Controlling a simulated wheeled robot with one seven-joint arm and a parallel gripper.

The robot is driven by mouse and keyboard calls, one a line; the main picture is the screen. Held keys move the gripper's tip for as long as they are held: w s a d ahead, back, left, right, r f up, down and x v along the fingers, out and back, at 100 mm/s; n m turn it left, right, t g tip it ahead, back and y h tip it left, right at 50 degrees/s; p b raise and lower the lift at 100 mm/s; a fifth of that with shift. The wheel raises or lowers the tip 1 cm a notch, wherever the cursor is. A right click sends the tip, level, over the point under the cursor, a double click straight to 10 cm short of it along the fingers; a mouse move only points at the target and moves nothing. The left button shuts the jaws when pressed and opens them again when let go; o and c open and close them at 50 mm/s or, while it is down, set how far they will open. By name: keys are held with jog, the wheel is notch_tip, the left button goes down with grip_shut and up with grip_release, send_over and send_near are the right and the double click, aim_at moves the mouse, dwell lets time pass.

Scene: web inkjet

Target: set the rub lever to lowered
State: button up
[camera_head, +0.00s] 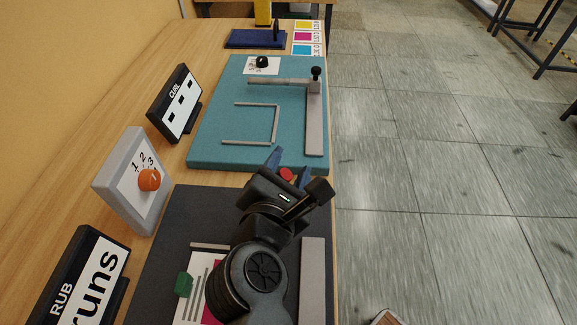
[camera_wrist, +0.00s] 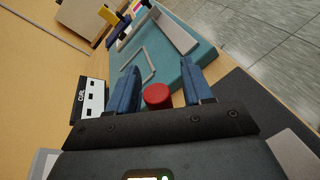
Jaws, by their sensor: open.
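A round red knob (camera_head: 287,174) shows between the blue fingers of my gripper (camera_head: 289,166), near the front edge of the teal board. It also shows in the wrist view (camera_wrist: 157,96) between the two open fingers, with gaps on both sides. I cannot tell whether it is the rub lever's handle; any arm below it is hidden by my gripper. A sign reading RUB, runs (camera_head: 88,280) stands at the lower left. Beside it lies a dark board (camera_head: 165,250) with a printed sheet, a green block (camera_head: 184,284) and a pale rail (camera_head: 313,275), partly hidden by my arm.
The teal board (camera_head: 210,140) carries a pale bracket and a black-knobbed lever (camera_head: 316,74) on a rail. A grey box with an orange dial (camera_head: 149,180) and a CURL sign (camera_head: 176,103) stand at the left. Open floor lies right of the table.

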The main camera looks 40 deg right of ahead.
jog(key=b+v, duration=0.2)
jog(key=v, duration=0.5)
jog(key=shift+s+a, duration=0.25)
jog(key=shift+r, duration=0.15)
